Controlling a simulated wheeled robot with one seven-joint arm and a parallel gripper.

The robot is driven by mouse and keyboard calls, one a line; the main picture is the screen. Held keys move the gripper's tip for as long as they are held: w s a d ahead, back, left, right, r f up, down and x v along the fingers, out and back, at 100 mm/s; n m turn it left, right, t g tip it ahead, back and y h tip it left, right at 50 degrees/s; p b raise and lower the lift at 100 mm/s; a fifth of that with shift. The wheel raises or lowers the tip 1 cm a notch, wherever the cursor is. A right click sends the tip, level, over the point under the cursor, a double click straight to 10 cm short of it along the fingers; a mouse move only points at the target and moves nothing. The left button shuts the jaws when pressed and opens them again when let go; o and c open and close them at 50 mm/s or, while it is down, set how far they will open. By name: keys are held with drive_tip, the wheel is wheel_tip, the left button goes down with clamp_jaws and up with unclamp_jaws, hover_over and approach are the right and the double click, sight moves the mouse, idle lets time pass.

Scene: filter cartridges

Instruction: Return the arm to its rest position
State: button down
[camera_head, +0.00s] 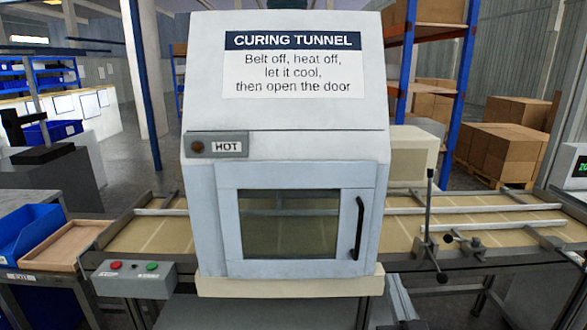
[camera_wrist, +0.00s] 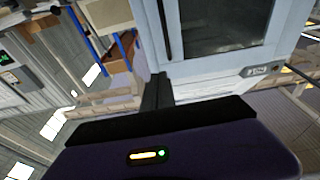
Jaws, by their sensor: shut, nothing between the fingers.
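The curing tunnel (camera_head: 285,175) stands in the middle of the head view, pale grey with a sign on its upper front. Its door (camera_head: 290,225) is closed, with a dark window and a black upright handle (camera_head: 360,228) at its right edge. In the wrist view the tunnel appears upside down at the upper right, with its door window (camera_wrist: 225,20) and handle (camera_wrist: 165,30). My gripper (camera_wrist: 156,85) shows in the wrist view as dark fingers held together, with nothing between them. It does not clearly show in the head view.
A conveyor belt (camera_head: 150,232) runs through the tunnel to both sides. A button box (camera_head: 135,278) sits at its front left. A small lamp plate reads HOT (camera_head: 227,146). A blue bin (camera_head: 28,232) and wooden tray (camera_head: 75,245) stand left. A lever post (camera_head: 428,215) rises right.

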drive_tip(key=s+f+g, duration=0.1)
drive_tip(key=s+f, duration=0.3)
drive_tip(key=s, duration=1)
drive_tip(key=s+f+g, duration=0.2)
drive_tip(key=s+f, duration=0.2)
drive_tip(key=s, duration=0.9)
drive_tip(key=s+f+g, duration=0.2)
drive_tip(key=s+f, duration=0.2)
drive_tip(key=s, duration=1)
drive_tip(key=shift+s+d, duration=0.3)
drive_tip(key=shift+d, duration=0.05)
